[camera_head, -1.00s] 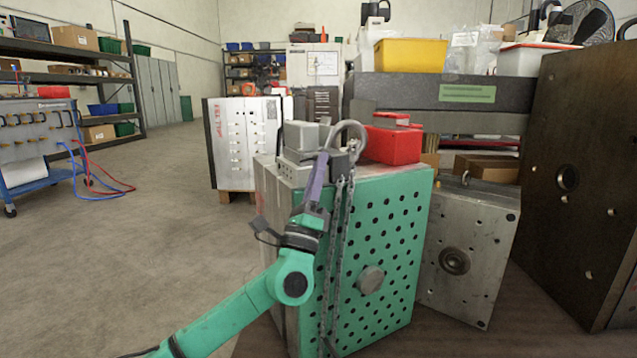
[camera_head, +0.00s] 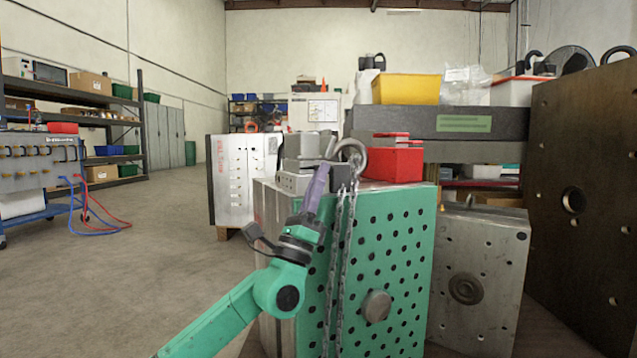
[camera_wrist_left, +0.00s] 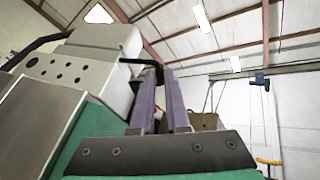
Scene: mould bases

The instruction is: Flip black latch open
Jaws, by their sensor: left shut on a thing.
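The green-faced mould base (camera_head: 385,255) stands upright in the middle of the head view, with grey blocks (camera_head: 301,150) on top. My left gripper (camera_head: 322,172), with purple fingers, reaches up to the top edge beside these blocks. In the left wrist view a thin black latch (camera_wrist_left: 140,62) sticks out from the grey block (camera_wrist_left: 85,70). The fingertips (camera_wrist_left: 158,75) of my left gripper are shut on it. The latch's far end is hidden by the fingers. In the head view the gripper covers the latch. My right gripper is not in view.
A metal ring (camera_head: 350,150) and hanging chain (camera_head: 343,260) are close to the right of my left gripper. A grey plate (camera_head: 478,270) leans at the right. Open floor (camera_head: 165,225) lies to the left.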

